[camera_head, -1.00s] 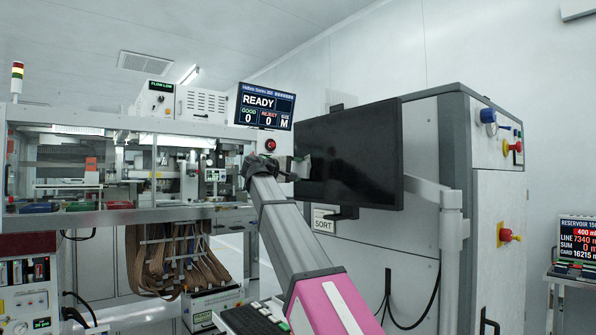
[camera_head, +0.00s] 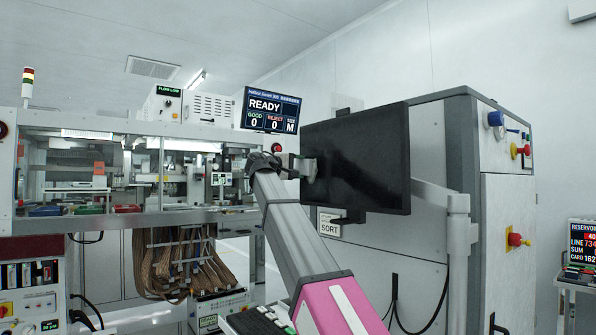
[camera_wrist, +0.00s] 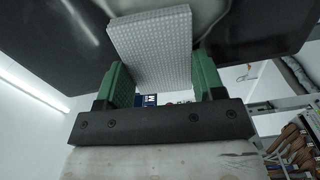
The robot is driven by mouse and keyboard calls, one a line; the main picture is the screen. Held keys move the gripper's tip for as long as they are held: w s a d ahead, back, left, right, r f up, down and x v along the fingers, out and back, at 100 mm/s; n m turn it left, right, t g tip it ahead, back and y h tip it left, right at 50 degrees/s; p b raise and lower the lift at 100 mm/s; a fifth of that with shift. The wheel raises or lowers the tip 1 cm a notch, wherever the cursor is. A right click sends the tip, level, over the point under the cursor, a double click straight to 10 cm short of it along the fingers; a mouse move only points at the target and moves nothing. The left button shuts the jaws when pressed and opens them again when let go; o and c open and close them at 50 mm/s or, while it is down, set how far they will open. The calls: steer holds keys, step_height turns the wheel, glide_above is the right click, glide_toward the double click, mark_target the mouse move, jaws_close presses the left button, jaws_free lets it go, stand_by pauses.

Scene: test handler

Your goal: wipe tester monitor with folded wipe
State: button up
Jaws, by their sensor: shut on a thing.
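The tester monitor (camera_head: 365,155) is a large dark screen on an arm at centre right of the head view. In the wrist view its dark face (camera_wrist: 270,30) fills the top. My gripper (camera_wrist: 157,78) has green fingers shut on the folded wipe (camera_wrist: 150,45), a pale textured pad that stands out beyond the fingertips. In the head view my gripper (camera_head: 292,166) is at the screen's left part, with the pale wipe (camera_head: 309,169) against or just before the screen face. Contact cannot be told for certain. A lighter patch shows on the screen beside the wipe.
A smaller READY display (camera_head: 270,109) stands left of the tester monitor, above the handler machine (camera_head: 120,218). A grey cabinet (camera_head: 505,220) stands behind the monitor. A pale support post (camera_head: 458,260) stands at right. A keyboard (camera_head: 258,320) is at the lower front.

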mark_target(317, 166)
steer(key=shift+s+d, duration=0.7)
steer(key=shift+s, duration=0.35)
steer(key=shift+s+d, duration=0.7)
steer(key=shift+s, duration=0.3)
steer(key=shift+s+d, duration=0.7)
steer(key=shift+s, duration=0.35)
steer(key=shift+w+a, duration=0.7)
steer(key=shift+w, duration=0.35)
steer(key=shift+w+a, duration=0.75)
steer(key=shift+w, duration=0.35)
steer(key=shift+w+a, duration=0.7)
steer(key=shift+w, duration=0.35)
steer(key=v, duration=0.6)
steer(key=shift+s, duration=0.1)
steer(key=v, duration=0.3)
